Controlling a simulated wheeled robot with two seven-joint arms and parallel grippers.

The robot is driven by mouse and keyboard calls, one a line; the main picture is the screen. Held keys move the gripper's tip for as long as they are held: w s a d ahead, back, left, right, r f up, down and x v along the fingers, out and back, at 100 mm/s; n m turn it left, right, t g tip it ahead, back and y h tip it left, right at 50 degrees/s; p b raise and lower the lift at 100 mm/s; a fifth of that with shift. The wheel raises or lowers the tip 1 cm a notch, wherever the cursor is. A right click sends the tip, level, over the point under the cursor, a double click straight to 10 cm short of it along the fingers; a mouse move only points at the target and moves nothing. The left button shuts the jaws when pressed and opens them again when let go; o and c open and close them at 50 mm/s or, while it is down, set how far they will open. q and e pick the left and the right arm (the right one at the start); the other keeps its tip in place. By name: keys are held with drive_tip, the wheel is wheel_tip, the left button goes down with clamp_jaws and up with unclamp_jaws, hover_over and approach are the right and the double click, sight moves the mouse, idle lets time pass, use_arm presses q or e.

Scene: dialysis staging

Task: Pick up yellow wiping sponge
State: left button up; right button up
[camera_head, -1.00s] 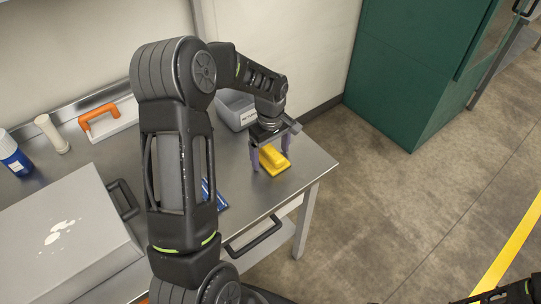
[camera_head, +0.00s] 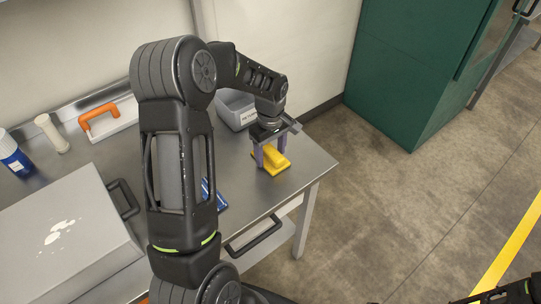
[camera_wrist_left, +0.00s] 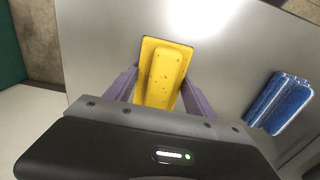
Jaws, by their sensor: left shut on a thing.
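The yellow wiping sponge (camera_head: 276,161) lies on the steel table near its right corner. It has a flat base with a raised block on top. My left gripper (camera_head: 271,160) points down over it, shut on the raised block. In the left wrist view the sponge (camera_wrist_left: 161,75) shows between the two purple fingers of the left gripper (camera_wrist_left: 158,92), and its near end is hidden by the gripper body. The sponge appears to rest on the table. My right gripper is not clearly seen; only a dark arm part shows at the bottom right of the head view.
On the steel table (camera_head: 300,173) are a blue sponge-like item (camera_wrist_left: 280,103), a grey bin (camera_head: 238,108), a large grey box (camera_head: 65,235), an orange-handled white item (camera_head: 110,118) and a blue-labelled bottle (camera_head: 14,155). A green cabinet (camera_head: 410,75) stands at the right.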

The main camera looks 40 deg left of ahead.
sight(271, 150)
use_arm(q)
drive_tip(key=shift+c, duration=0.8)
wheel_tip(271, 150, up, 10)
drive_tip(key=shift+r+b, duration=0.1)
drive_tip(key=shift+b, duration=0.55)
drive_tip(key=o, duration=0.8)
drive_tip(key=c, duration=0.7)
drive_tip(key=shift+o, duration=0.2)
